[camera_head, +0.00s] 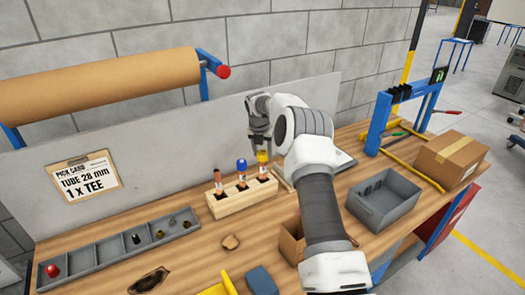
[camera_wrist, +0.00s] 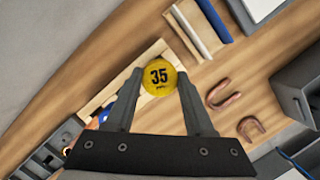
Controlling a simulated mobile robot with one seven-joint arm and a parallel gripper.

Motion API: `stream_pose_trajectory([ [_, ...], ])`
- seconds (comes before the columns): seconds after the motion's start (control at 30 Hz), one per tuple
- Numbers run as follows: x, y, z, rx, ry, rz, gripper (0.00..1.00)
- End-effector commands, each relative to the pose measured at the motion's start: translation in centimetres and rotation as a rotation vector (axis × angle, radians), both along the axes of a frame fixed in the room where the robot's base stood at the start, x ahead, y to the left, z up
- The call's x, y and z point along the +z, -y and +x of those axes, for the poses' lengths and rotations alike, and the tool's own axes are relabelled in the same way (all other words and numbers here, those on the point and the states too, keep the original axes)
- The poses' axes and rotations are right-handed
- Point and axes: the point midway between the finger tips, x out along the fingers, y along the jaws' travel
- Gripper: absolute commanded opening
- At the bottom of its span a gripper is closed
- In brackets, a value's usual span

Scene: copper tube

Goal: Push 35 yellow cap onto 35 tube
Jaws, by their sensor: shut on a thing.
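The yellow cap (camera_wrist: 160,77) is marked "35" and sits between the two fingertips of my gripper (camera_wrist: 158,84) in the wrist view. My gripper is shut on it. In the head view the yellow cap (camera_head: 262,156) is at the top of the rightmost copper tube (camera_head: 263,171), below my gripper (camera_head: 261,147). That tube stands upright in the wooden block (camera_head: 240,198). How far the cap sits over the tube end cannot be told. The same block holds a tube with a blue cap (camera_head: 241,165) in the middle and a bare-looking copper tube (camera_head: 218,177) at the left.
A grey compartment tray (camera_head: 110,252) with small caps lies at front left. A grey bin (camera_head: 383,199), a cardboard box (camera_head: 450,158) and a blue-yellow stand (camera_head: 405,115) are to the right. Copper bends (camera_wrist: 224,94) lie near the block. A grey panel rises behind.

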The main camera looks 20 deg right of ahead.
Motion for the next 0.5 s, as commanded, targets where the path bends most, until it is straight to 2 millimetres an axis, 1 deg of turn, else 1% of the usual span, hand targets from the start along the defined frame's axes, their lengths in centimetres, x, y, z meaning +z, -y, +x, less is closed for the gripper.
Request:
stream_pose_trajectory([
  [0.13,-0.46,0.0,-0.02,0.0,-0.001,0.001,0.03],
  [0.17,-0.4,0.01,-0.01,0.0,0.0,0.0,0.57],
  [0.3,-0.35,0.01,-0.01,0.0,0.0,0.0,0.82],
  [0.33,-0.34,0.0,-0.01,0.0,0.0,0.0,0.88],
  [0.5,-0.33,0.0,0.0,0.0,0.0,0.0,0.89],
])
